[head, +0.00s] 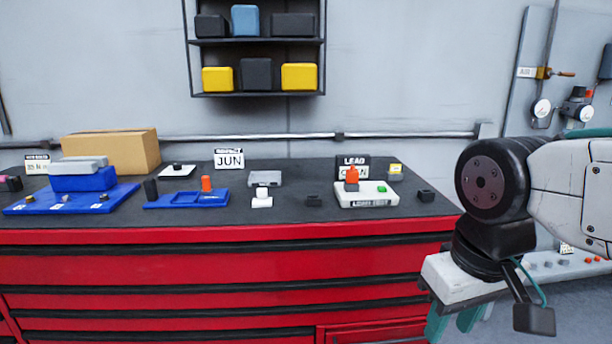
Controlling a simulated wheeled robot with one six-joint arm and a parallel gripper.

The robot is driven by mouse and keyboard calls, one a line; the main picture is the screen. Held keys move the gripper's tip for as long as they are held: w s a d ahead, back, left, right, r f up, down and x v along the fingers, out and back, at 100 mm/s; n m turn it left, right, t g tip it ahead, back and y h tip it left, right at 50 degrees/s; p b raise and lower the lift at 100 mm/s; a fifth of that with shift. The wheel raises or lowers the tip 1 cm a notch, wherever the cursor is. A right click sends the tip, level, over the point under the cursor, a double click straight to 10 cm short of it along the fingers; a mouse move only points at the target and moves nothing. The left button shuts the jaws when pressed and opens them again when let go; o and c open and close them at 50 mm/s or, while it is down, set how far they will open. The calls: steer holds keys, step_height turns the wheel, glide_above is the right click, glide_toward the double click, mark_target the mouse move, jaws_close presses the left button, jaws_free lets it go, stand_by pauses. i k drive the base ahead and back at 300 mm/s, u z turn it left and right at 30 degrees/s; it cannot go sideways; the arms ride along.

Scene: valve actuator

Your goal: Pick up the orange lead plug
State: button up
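An orange-red plug-like piece (352,176) stands upright on a white box (368,200) labelled as a lead test unit, in front of a black LEAD sign, on the dark bench top. A second, smaller orange piece (207,184) stands upright in a blue tray (186,200) further left. I cannot tell from the picture alone which is the lead plug. My gripper (455,325) hangs at the lower right, past the bench's front right corner, well apart from both pieces. Its two teal fingers look spread with nothing between them; their tips are partly cut off by the frame.
The red tool chest (200,260) has a dark top. A blue tray with grey blocks and a cardboard box (125,150) stand at the left. A JUN sign (229,158) and small blocks are in the middle. A wall shelf (255,42) hangs above.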

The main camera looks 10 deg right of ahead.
mark_target(352, 177)
steer(key=z, duration=0.15)
steer(key=i, duration=1.2)
steer(key=z, duration=0.7)
